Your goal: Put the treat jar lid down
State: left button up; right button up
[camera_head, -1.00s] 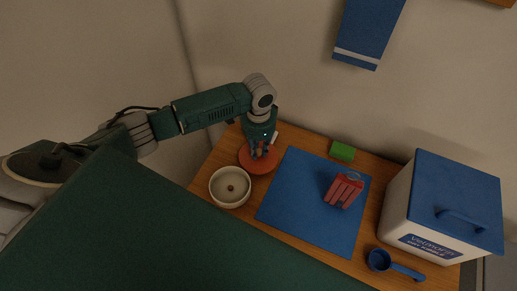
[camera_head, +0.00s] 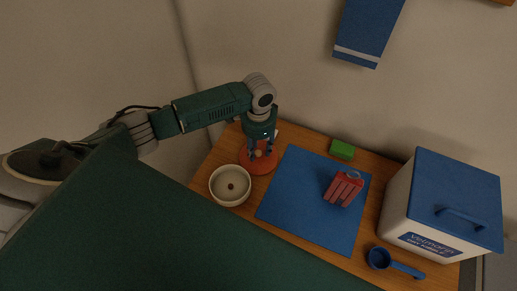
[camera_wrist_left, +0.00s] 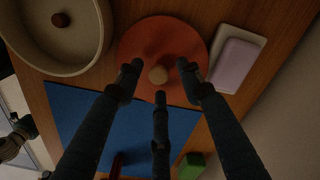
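The treat jar lid appears to be the round orange-red disc (camera_head: 247,164) with a small light knob, lying flat on the wooden table left of the blue mat. It also shows in the left wrist view (camera_wrist_left: 140,45), with its knob (camera_wrist_left: 158,75) in the middle. My left gripper (camera_head: 259,152) is directly above it. In the left wrist view its three fingers (camera_wrist_left: 159,80) are spread around the knob, with gaps between fingertips and knob. A cream round bowl or jar (camera_head: 217,197) stands close by, open on top, with a brown ball inside (camera_wrist_left: 61,19).
A red slotted container (camera_head: 344,190) stands on the blue mat (camera_head: 300,212). A green block (camera_head: 342,150), a blue scoop (camera_head: 380,259) and a white bin with blue lid (camera_head: 410,200) are farther right. A pale block (camera_wrist_left: 237,60) is beside the disc. A dark jointed part shows at the wrist view's left edge.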

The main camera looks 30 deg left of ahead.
aim_at(259, 152)
pick_arm(q)
notch_tip(259, 152, up, 12)
jog(key=shift+r, duration=0.25)
dwell(0.6)
